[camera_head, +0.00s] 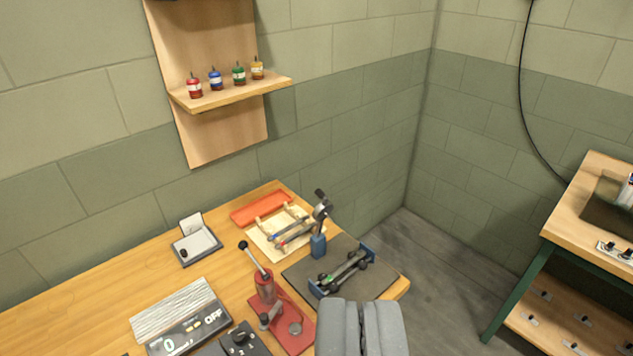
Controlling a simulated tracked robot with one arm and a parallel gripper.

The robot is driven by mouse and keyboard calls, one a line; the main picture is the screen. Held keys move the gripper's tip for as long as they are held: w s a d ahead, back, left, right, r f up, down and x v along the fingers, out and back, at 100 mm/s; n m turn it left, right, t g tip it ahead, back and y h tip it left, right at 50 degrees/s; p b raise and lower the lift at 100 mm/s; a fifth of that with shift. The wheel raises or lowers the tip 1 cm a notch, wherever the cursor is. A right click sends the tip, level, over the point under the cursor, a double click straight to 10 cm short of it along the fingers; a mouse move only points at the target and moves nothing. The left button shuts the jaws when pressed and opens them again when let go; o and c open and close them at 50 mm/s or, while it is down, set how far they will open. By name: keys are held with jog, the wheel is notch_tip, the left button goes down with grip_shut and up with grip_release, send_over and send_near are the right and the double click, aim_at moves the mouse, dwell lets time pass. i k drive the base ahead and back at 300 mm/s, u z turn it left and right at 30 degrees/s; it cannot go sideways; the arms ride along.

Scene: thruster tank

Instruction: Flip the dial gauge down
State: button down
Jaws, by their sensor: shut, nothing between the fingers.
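What looks like the dial gauge (321,211) is a small grey and black head, raised on a blue post (318,246) at the back of a dark mat (374,285). Its face is too small to read. In front of the post, a blue fixture (324,289) carries a dark shaft-like part. My gripper (361,308) is shut and empty at the bottom of the view. It appears nearer to me than the mat, apart from the gauge, and hides part of the bench front.
A red lever press (267,288) stands left of the mat. Behind it are an orange tray (262,207) and a light board (262,241) with tools. A boxed gauge (196,245) and a display unit (188,329) lie left. Another bench (562,225) stands right.

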aim_at(322, 211)
jog(key=z, duration=0.25)
jog(key=i, duration=1.2)
